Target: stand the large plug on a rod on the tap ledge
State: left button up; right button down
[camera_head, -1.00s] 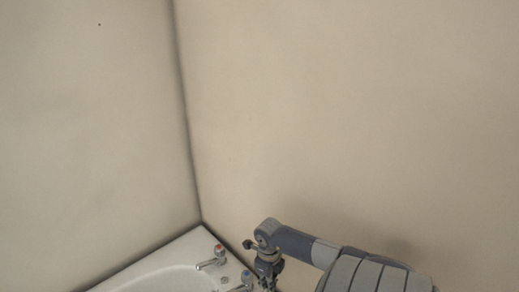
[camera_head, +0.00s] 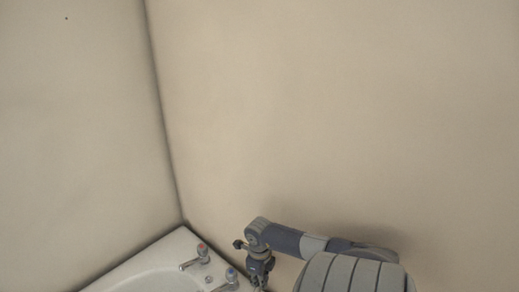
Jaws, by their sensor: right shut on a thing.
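My right gripper (camera_head: 260,280) is at the bottom edge of the head view, pointing down beside the taps, and its fingertips are cut off or too small to make out. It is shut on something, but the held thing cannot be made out. The large plug on a rod is not clearly visible. The tap ledge (camera_head: 208,268) is the white rim of the bath or basin at the right end. My left gripper is not in view.
The white basin (camera_head: 150,284) is cut off by the bottom edge. Two plain beige walls meet in a corner behind the ledge. The right wall (camera_head: 350,120) runs close behind my right arm. The air above the ledge is clear.

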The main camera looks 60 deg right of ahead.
jog(key=shift+f, duration=0.15)
dwell(0.5)
jog(key=c, duration=1.6)
grip_release()
jog(key=shift+c, duration=0.2)
notch_tip(320, 180, up, 8)
jog(key=shift+w+a+r, duration=0.1)
jog(key=shift+w+a, duration=0.05)
jog(key=shift+r, duration=0.15)
